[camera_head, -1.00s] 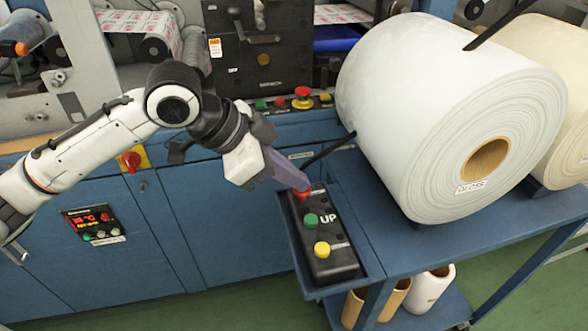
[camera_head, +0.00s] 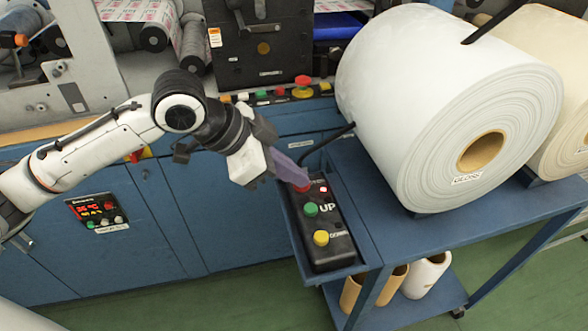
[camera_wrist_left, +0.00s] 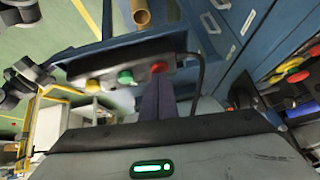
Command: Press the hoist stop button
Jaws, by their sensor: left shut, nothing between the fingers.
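The hoist control box (camera_head: 334,252) is a black pendant in a blue tray on the side of the cart. It has a red button (camera_head: 304,187) at its far end, a green button (camera_head: 311,209) marked UP, and a yellow button (camera_head: 321,238). A small red light shows beside the red button. My left gripper (camera_head: 299,183) is shut and empty, its purple-grey fingertips at the red button; they partly hide it, and I cannot tell whether it is pressed in. In the left wrist view the fingers (camera_wrist_left: 157,98) point at the red button (camera_wrist_left: 159,67). My right gripper is not seen.
A large white roll (camera_head: 430,110) lies on the blue cart (camera_head: 400,238) right of the box. A black cable (camera_head: 325,143) runs from the box's far end. Blue machine cabinets (camera_head: 150,225) stand behind, with another button row (camera_head: 285,95) above.

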